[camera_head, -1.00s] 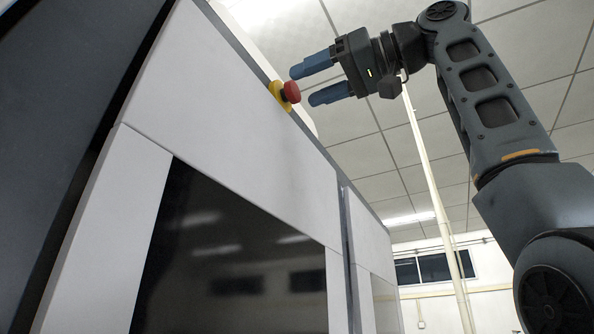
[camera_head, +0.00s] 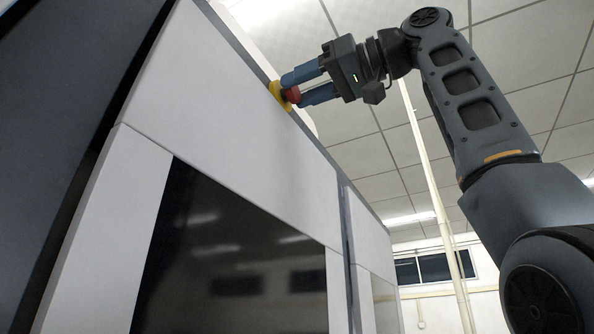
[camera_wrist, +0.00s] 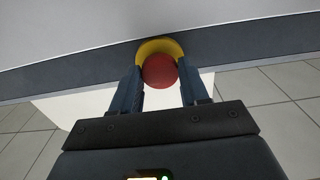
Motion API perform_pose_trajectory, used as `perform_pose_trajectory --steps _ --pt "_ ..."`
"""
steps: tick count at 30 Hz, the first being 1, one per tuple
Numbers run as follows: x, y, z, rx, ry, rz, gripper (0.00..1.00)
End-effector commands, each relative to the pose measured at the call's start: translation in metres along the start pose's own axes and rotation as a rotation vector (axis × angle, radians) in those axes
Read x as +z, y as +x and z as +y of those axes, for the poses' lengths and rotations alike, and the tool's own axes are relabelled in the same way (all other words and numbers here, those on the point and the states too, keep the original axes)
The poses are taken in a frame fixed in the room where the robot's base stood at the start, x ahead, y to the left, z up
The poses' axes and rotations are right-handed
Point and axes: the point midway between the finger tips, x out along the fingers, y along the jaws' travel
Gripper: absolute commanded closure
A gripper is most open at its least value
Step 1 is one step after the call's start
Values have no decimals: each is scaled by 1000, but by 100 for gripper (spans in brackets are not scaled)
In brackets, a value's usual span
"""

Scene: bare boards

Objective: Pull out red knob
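The red knob (camera_head: 293,95) is a round mushroom shape on a yellow collar (camera_head: 274,88). It sits on the grey strip along the upper edge of the pale cabinet front. My gripper (camera_head: 294,91) has its two blue fingers on either side of the knob. In the wrist view the knob (camera_wrist: 159,71) lies between the fingertips (camera_wrist: 160,73), which appear to touch its sides. The yellow collar (camera_wrist: 158,46) shows behind it, against the grey strip.
The pale cabinet front (camera_head: 220,85) with a dark glossy panel (camera_head: 235,255) fills the left and middle. A cream pole (camera_head: 428,190) stands in the background. The space around my gripper, on the side away from the cabinet, is clear.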

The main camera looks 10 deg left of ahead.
Motion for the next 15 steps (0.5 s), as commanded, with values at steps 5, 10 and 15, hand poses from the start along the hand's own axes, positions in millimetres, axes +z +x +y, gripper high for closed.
perform_pose_trajectory --steps 5,10,15 --pt "0 0 0 0 0 0 78" --pt "0 0 0 0 0 0 83" --pt "0 -2 0 1 0 0 83"
